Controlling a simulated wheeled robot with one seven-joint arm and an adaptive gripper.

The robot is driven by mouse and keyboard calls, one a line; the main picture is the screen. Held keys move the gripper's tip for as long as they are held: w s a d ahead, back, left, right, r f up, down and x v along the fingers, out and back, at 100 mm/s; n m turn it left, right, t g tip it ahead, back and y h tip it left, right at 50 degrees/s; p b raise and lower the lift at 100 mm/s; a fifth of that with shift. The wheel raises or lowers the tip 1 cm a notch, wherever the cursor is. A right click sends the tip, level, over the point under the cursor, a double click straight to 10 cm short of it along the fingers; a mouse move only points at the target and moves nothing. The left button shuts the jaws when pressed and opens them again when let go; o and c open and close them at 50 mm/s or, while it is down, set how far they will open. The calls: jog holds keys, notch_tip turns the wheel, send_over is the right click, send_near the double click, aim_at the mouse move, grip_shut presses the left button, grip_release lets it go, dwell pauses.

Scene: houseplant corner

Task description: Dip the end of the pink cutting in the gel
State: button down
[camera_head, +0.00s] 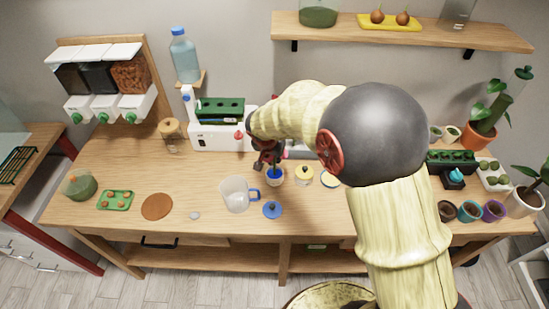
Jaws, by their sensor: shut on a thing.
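My gripper (264,166) is in the middle of the bench, shut on a thin thing that I take to be the pink cutting. The cutting is too small and too hidden by the fingers and arm for me to make out its end. A small pale pot with blue gel (275,178) stands just right of and below the fingertips in the picture. I cannot tell whether the cutting touches the gel. A blue lid (272,210) lies on the bench in front of the pot.
A clear jug (235,194) with a blue handle stands close left of the pot. A yellow-lidded jar (303,177) stands close right. A white machine (215,135) is behind. My arm hides the bench's right middle. The bench's front left has free room around a brown coaster (157,207).

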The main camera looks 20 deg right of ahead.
jog(key=shift+s+f+b, duration=0.1)
jog(key=shift+f+b, duration=0.6)
jog(key=shift+b, duration=0.25)
dwell(2.3)
jog(key=shift+r+p, duration=1.6)
jog(key=shift+r, duration=2.05)
